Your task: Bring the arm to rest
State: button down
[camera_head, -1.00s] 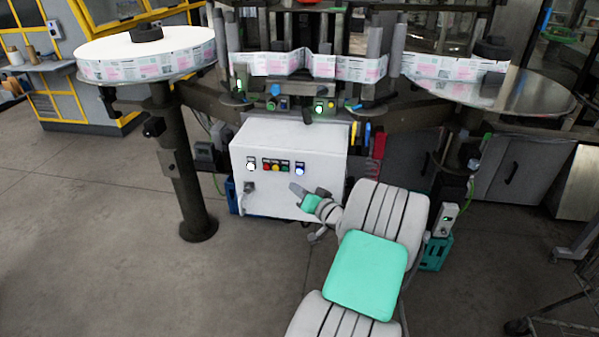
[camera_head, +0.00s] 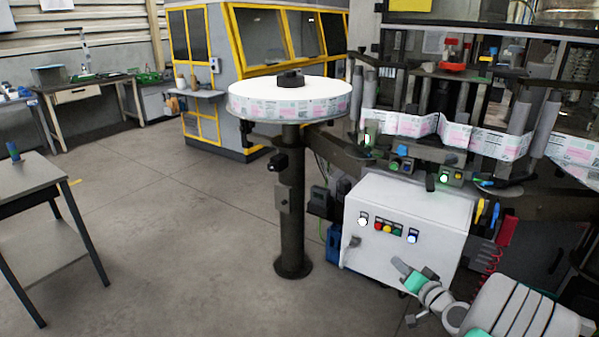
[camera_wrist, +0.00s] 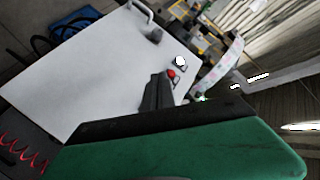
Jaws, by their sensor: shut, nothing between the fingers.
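My arm (camera_head: 525,308) reaches in from the lower right of the head view, light grey with green pads. My gripper (camera_head: 402,268) is at its end, in front of the lower part of the white control box (camera_head: 400,205). It is shut and holds nothing. In the wrist view the dark gripper fingers (camera_wrist: 157,95) stand in front of the white box (camera_wrist: 90,75), with a red button beside them. I cannot tell whether the fingers touch the box.
A label reel (camera_head: 290,100) sits on a dark post (camera_head: 292,200) left of the box. The label web (camera_head: 420,124) runs above the box. A dark table (camera_head: 35,190) stands at the far left. The floor (camera_head: 170,220) between table and post is clear.

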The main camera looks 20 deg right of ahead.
jog(key=s+a+f+g+y, duration=0.1)
jog(key=s+a+f+g, duration=0.1)
jog(key=f, duration=0.3)
jog(key=s+a+f+g+y, duration=0.1)
jog(key=s+a+f+g, duration=0.15)
jog(key=f, duration=0.35)
jog(key=s+a+f+m+g+y, duration=0.1)
jog(key=s+a+f+g, duration=0.25)
jog(key=s, duration=0.25)
jog(key=s+a+f+g+y, duration=0.1)
jog(key=s+a+f+g, duration=0.1)
jog(key=s+f, duration=0.3)
jog(key=s+a+r+g, duration=0.3)
jog(key=s+r+g, duration=0.1)
jog(key=s, duration=0.4)
jog(key=s+a+r+n+g+h+p, duration=0.1)
jog(key=a+r, duration=0.1)
jog(key=r, duration=0.3)
jog(key=s+a+r+g+h+p, duration=0.1)
jog(key=s+a+r+g, duration=0.15)
jog(key=r, duration=0.25)
jog(key=w+a+r+n+t+h+p, duration=0.1)
jog(key=w+a+r+n+t+p, duration=0.2)
jog(key=w+a+r+n+t, duration=0.2)
jog(key=shift+w+a+r+n, duration=1.9)
jog(key=shift+w+a+r, duration=1.35)
jog(key=shift+a+r, duration=2)
jog(key=shift+a+f, duration=0.1)
